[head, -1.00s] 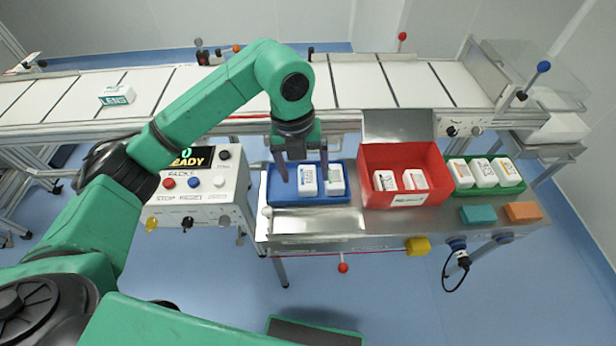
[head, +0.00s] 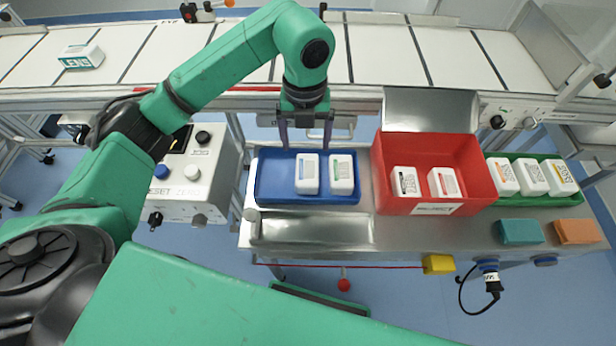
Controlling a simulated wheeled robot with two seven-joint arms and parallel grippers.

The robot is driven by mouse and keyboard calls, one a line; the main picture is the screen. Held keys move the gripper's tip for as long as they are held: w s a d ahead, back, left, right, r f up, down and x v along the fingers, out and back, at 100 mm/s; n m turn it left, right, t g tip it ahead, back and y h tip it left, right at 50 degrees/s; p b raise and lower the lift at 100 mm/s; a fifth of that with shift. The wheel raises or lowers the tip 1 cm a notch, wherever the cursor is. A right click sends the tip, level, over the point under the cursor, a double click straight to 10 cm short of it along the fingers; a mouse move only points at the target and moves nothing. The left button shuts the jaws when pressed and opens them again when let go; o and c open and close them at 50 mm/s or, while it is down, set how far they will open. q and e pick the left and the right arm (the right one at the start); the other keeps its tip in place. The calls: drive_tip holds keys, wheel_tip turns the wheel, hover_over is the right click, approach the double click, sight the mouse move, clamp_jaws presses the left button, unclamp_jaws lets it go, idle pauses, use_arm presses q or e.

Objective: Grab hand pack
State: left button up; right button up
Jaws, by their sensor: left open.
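Two white packs stand side by side in a blue tray (head: 275,180) on the metal bench. The left pack (head: 307,174) has a blue-grey label and the right pack (head: 341,175) a green and red one. My left gripper (head: 305,136) is open and empty, its fingers pointing down at the tray's back edge, behind the packs in the picture. It appears apart from both packs. My right gripper is not in view.
A red bin (head: 432,150) with two white packs stands right of the blue tray. A green tray (head: 540,199) holds several more. A control box (head: 193,175) stands at left. A LENS pack (head: 82,56) lies on the conveyor (head: 380,50) behind.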

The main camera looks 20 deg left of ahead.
sight(307, 169)
use_arm(q)
drive_tip(key=f, duration=0.4)
drive_tip(key=f+p, duration=0.1)
drive_tip(key=f, duration=0.4)
drive_tip(key=w+f+p, duration=0.1)
drive_tip(key=f, duration=0.4)
drive_tip(key=shift+r, duration=0.1)
drive_tip(key=c, duration=1.3)
drive_tip(key=shift+o, duration=0.2)
